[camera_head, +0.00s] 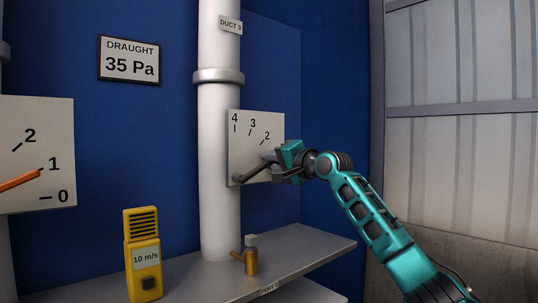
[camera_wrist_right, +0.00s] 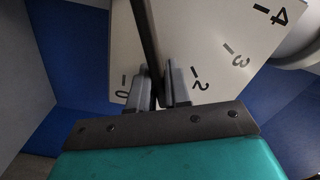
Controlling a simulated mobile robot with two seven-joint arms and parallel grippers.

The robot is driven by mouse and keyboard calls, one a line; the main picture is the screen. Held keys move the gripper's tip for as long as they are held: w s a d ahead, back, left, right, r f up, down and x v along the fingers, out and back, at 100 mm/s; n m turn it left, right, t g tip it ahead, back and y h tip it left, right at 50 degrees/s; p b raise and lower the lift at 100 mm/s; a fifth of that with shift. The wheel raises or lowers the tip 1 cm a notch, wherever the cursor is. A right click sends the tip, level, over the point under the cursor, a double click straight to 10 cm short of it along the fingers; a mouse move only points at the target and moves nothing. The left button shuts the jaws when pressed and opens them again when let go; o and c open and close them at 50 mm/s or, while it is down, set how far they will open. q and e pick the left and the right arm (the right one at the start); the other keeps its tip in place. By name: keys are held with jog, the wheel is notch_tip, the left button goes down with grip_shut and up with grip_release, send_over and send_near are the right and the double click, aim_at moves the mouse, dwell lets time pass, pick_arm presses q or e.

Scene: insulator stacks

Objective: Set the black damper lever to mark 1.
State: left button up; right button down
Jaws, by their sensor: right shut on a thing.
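The black damper lever (camera_head: 252,172) is on a white scale plate (camera_head: 240,130) on the pipe labelled DUCT 3. It slants up and right from its pivot at the plate's lower left. My right gripper (camera_head: 274,160) is shut on its outer end. In the right wrist view the lever (camera_wrist_right: 147,35) runs down between the two fingers (camera_wrist_right: 161,92) of this gripper. There it lies between the marks 0 and 2. Mark 1 is hidden behind the gripper, so I cannot tell whether the lever lines up with it. My left gripper is out of view.
A second scale plate (camera_head: 30,125) with an orange lever (camera_head: 18,180) is at the left. A yellow meter reading 10 m/s (camera_head: 143,255) and a small brass fitting (camera_head: 250,262) stand on the grey shelf (camera_head: 310,250). A sign (camera_head: 129,59) reads DRAUGHT 35 Pa.

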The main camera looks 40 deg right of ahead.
jog(key=shift+d+f+m, duration=0.1)
jog(key=shift+f+m, duration=0.2)
jog(key=c, duration=1.2)
grip_release()
jog(key=shift+o, duration=0.2)
